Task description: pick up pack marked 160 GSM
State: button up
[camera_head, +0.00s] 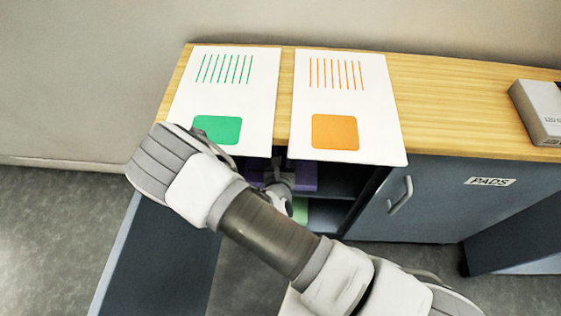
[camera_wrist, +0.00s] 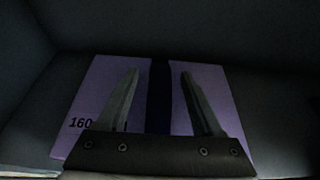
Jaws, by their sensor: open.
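A purple pack (camera_wrist: 215,88) with a dark band across its middle lies in the dim cabinet, and "160" shows at its lower left in the wrist view. The rest of its marking is hidden behind my gripper. My gripper (camera_wrist: 160,78) is open, its two fingers over the pack on either side of the dark band. I cannot tell whether the fingers touch it. In the head view the purple pack (camera_head: 303,176) shows partly on an upper shelf inside the cabinet, with my gripper (camera_head: 277,182) at the opening, mostly hidden by my arm.
Two white sheets, one with green marks (camera_head: 226,90) and one with orange marks (camera_head: 345,95), lie on the wooden top and overhang its front edge. A green item (camera_head: 300,210) is lower in the cabinet. A door marked PADS (camera_head: 450,195) is right. A grey-white pack (camera_head: 541,108) lies top right.

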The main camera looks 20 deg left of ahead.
grip_shut()
dwell(1.3)
jog(key=shift+r, duration=0.1)
